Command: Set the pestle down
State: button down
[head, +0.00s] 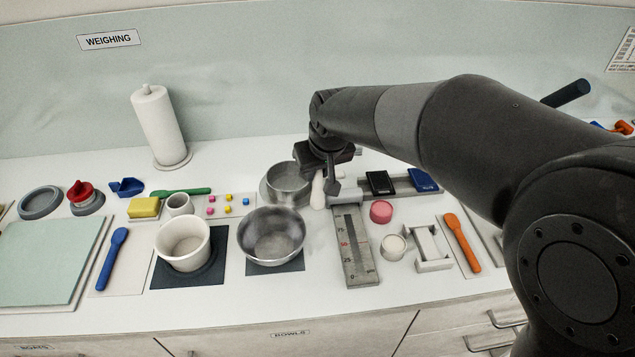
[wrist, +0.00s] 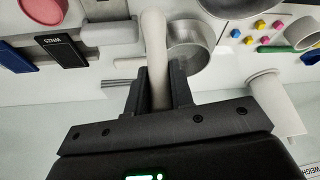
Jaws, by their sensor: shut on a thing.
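My gripper (head: 327,184) is shut on the cream-white pestle (head: 318,192), just right of the small steel bowl at the back of the counter. In the wrist view the pestle (wrist: 153,45) stands out lengthwise between the two black fingers (wrist: 158,82), and the small steel bowl (wrist: 190,52) is beside it. I cannot tell whether the pestle's lower end touches anything. A white mortar-like vessel (head: 183,249) stands on a dark mat at the left, looking empty.
A larger steel bowl (head: 270,241) stands front-left of my gripper, beside a grey graduated scale (head: 354,248). A pink round piece (head: 381,212), a small white pot (head: 393,247) and a white notched stand (head: 430,262) are to the right. A paper-towel roll (head: 159,124) stands behind.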

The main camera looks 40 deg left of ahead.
aim_at(320, 179)
jog(key=shift+f, duration=1.9)
jog(key=c, duration=1.3)
grip_release()
jog(key=shift+f, duration=0.15)
jog(key=shift+o, duration=0.2)
